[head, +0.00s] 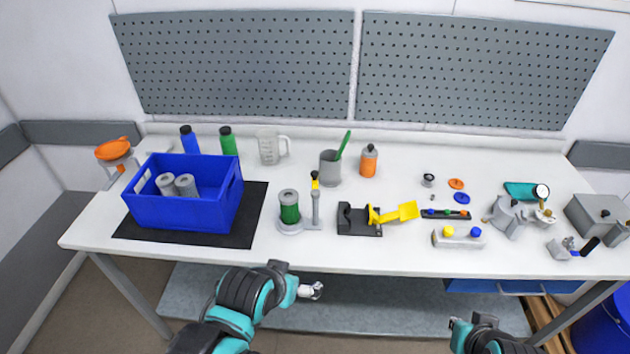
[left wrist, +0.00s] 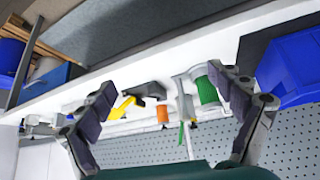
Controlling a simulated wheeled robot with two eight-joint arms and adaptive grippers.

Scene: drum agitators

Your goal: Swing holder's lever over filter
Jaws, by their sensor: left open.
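The green filter (head: 289,211) with a grey top stands upright on the round grey base of the holder (head: 290,228), left of the middle of the table. The holder's lever (head: 315,183) has a yellow end and sits at the top of the post (head: 316,207), to the right of the filter, not over it. My left gripper (head: 312,290) is in front of the table edge, below the holder in the picture. In the left wrist view its two fingers (left wrist: 163,85) are spread and empty, with the filter (left wrist: 207,91) beyond them.
A blue crate (head: 170,217) with grey cylinders stands on a black mat (head: 256,207) left of the holder. A black fixture with a yellow flap (head: 408,211) stands close on the right. A grey cup (head: 330,170) and orange bottle (head: 369,160) are behind.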

